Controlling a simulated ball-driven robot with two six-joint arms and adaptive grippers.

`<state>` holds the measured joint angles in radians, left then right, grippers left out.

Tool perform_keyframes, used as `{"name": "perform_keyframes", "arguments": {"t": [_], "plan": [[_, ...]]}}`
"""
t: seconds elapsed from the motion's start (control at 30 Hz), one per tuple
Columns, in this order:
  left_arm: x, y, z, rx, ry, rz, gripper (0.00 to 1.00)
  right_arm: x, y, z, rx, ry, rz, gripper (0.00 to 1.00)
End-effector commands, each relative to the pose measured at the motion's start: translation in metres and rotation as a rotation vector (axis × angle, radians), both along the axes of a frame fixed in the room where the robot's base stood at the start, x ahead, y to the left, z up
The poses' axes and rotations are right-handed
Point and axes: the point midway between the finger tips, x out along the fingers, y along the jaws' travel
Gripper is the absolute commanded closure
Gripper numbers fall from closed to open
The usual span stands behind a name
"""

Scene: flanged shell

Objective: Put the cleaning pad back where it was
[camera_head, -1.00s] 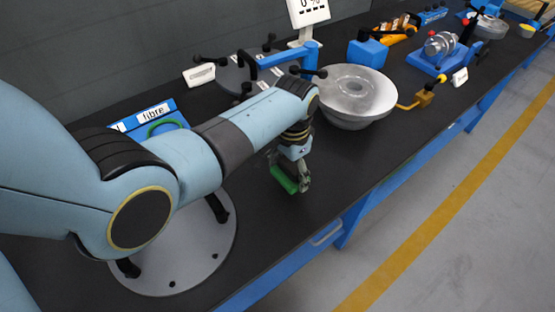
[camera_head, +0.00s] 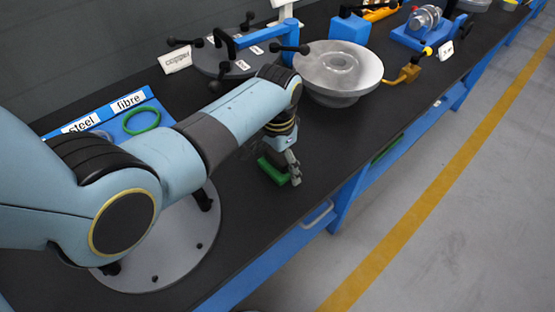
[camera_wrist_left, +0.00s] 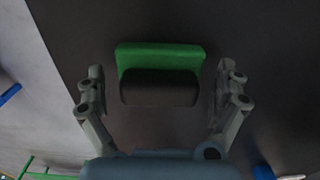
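The cleaning pad, a green block (camera_head: 271,170) with a dark grip, lies on the black bench near its front edge. In the left wrist view the green pad (camera_wrist_left: 160,54) and its dark grip (camera_wrist_left: 160,90) sit between my left gripper's fingers. My left gripper (camera_head: 293,170) is low over the bench beside the pad. In the wrist view its two fingers (camera_wrist_left: 159,85) stand apart, with a gap on each side of the pad. My right gripper is in neither view.
A grey metal flanged shell (camera_head: 340,70) stands farther along the bench. A blue tray (camera_head: 110,118) labelled steel and fibre holds a green ring (camera_head: 141,120). A dark round plate with black-knobbed clamps (camera_head: 238,62) stands behind. Bare bench lies around the pad.

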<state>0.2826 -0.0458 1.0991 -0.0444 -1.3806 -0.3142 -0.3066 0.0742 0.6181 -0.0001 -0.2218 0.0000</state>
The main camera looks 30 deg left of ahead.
Motion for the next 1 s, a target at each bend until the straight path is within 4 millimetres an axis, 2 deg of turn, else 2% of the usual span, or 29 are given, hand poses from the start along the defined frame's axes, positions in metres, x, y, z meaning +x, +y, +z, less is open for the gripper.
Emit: {"name": "perform_keyframes", "arguments": {"t": [0.27,0.37,0.7,0.83,1.0], "plan": [[0.000,0.000,0.007,0.001,-0.001,0.000,0.00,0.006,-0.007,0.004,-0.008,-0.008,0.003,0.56],[0.001,0.000,0.023,0.000,-0.004,0.000,0.00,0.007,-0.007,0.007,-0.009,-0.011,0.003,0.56],[0.001,0.000,0.097,0.001,-0.003,0.000,0.00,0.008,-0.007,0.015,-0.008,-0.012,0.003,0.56],[0.001,0.000,0.114,0.001,-0.001,0.000,0.00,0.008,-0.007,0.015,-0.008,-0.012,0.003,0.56],[0.000,0.000,0.123,0.000,0.000,0.000,0.00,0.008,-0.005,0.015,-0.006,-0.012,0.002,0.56]]}}
